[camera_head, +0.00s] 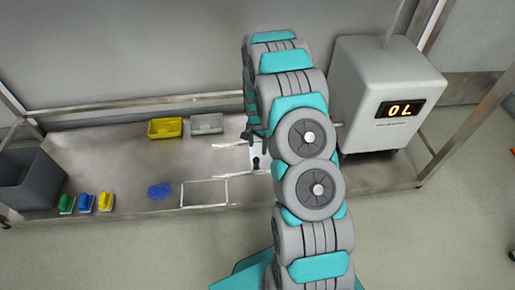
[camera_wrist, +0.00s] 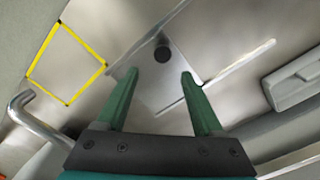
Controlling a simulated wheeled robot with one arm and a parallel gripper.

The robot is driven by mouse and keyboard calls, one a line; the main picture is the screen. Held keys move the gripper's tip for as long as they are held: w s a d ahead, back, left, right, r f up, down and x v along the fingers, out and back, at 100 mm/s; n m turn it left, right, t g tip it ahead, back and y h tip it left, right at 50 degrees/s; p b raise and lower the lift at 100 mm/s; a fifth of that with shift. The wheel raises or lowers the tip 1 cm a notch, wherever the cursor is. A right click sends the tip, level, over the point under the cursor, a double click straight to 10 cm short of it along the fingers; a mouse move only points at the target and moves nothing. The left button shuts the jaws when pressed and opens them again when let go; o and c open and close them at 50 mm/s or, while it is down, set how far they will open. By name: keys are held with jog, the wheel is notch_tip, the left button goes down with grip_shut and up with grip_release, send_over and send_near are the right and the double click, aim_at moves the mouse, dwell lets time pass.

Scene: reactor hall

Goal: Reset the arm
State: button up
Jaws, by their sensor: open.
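My gripper (camera_wrist: 159,72) is open, with its two green fingers apart and nothing between them. It points down over a metal bench, above a pale plate (camera_wrist: 150,88) with a dark round spot (camera_wrist: 162,54) on it. In the head view my teal and grey arm reaches forward over the bench and hides part of it. My gripper (camera_head: 253,138) shows only partly there, beside the arm. The dark spot also shows in the head view (camera_head: 256,163).
A grey machine (camera_head: 378,85) with a lit display stands close right of my arm. Yellow (camera_head: 165,129) and grey (camera_head: 206,124) trays, a blue pile (camera_head: 159,190), several coloured blocks (camera_head: 86,203) and a dark bin (camera_head: 30,180) occupy the bench's left. Metal posts frame the bench.

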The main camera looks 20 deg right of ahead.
dwell(0.3)
jog(key=s+a+r+n, duration=0.2)
jog(key=s+a+r, duration=0.15)
jog(key=r, duration=0.35)
jog(key=s+a+r+n, duration=0.2)
jog(key=s+r, duration=0.3)
jog(key=r, duration=0.2)
jog(key=s+a+r+n, duration=0.15)
jog(key=s+r, duration=0.25)
jog(key=r, duration=0.4)
jog(key=s+a+r+n+g, duration=0.15)
jog(key=s+r, duration=0.25)
jog(key=s, duration=0.5)
jog(key=s+a+r+n, duration=0.3)
jog(key=s+r, duration=0.1)
jog(key=s, duration=0.5)
jog(key=s+a+r+n, duration=0.3)
jog(key=s, duration=0.5)
notch_tip(320, 180, up, 6)
jog(key=p, duration=0.6)
jog(key=shift+s+d+r, duration=0.15)
jog(key=shift+s, duration=0.1)
